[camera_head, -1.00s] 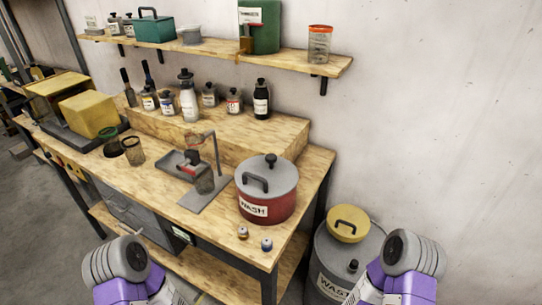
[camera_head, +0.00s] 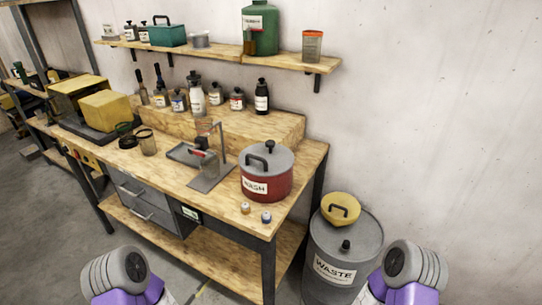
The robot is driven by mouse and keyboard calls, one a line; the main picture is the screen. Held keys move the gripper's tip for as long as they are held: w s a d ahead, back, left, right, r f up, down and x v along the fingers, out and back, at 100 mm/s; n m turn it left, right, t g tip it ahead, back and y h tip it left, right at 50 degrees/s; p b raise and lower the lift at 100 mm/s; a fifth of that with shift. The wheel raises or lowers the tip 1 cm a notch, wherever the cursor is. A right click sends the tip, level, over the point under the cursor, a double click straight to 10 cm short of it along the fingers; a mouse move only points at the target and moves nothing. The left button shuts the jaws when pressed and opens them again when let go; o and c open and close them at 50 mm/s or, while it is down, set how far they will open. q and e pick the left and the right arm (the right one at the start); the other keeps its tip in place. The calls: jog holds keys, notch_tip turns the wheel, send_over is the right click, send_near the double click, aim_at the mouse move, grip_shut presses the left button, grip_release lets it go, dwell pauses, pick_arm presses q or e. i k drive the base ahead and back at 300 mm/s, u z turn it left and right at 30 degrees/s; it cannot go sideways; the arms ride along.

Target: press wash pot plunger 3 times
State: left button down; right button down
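The wash pot (camera_head: 267,184) is a red pot with a grey lid and a white WASH label. It stands upright near the right front corner of the wooden workbench (camera_head: 120,173). Its plunger knob (camera_head: 270,147) is dark and stands up from the lid, behind a dark curved handle (camera_head: 258,163). My two arms show only as grey and purple links at the bottom left and bottom right, both short of the bench. Neither gripper's fingers are in the picture.
A grey WASTE drum (camera_head: 340,262) with a yellow lid stands on the floor right of the bench. Two small vials (camera_head: 255,213) sit before the pot. A metal stand (camera_head: 212,165) is left of it. Bottles (camera_head: 197,98) line a raised step behind, below a wall shelf (camera_head: 220,51).

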aim_at(270, 144)
jog(key=u, duration=1.95)
jog(key=i, duration=1)
jog(key=z, duration=1.8)
